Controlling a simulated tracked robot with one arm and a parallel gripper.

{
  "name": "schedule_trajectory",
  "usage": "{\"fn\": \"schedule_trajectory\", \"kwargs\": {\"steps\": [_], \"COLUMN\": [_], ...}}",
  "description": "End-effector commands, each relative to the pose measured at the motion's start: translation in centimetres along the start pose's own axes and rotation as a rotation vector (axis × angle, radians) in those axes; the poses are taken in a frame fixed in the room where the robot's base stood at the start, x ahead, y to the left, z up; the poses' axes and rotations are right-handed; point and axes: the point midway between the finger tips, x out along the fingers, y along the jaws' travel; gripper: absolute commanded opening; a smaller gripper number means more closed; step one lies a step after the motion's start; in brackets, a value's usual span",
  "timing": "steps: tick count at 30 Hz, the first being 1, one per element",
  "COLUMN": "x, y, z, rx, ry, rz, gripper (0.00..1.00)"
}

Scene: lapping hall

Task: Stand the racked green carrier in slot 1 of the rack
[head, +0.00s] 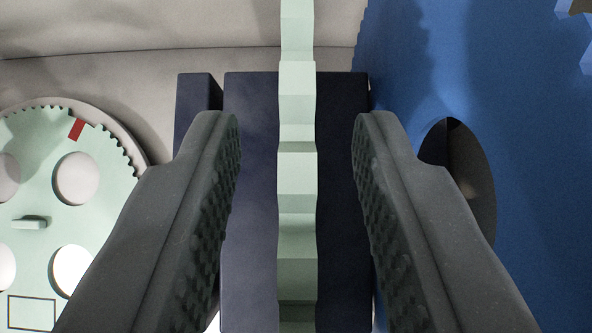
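A pale green toothed carrier (297,180) stands on edge in the middle of the head view, seen along its rim, running from the top edge to the bottom. Dark navy blocks of the rack (250,210) lie on both sides of it; no slot number is readable. My gripper (296,135) is open, one finger on each side of this carrier, with a clear gap between each finger pad and the carrier. The carrier's faces and lower part are hidden.
Another pale green toothed disc (110,212), with round holes, a red mark and a small peg, shows its face at the left. A large blue toothed disc (400,70) with a round hole stands close beside the right finger. A pale grey curved surface (150,70) lies behind.

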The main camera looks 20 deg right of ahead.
Motion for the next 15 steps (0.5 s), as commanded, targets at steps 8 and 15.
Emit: {"fn": "schedule_trajectory", "kwargs": {"steps": [8,15], "x": [-0.01,-0.02], "y": [0.04,0.06], "z": [0.01,0.03], "rx": [0.001,0.001], "ry": [0.000,0.000], "rz": [0.000,0.000], "gripper": [0.09,0.00]}}
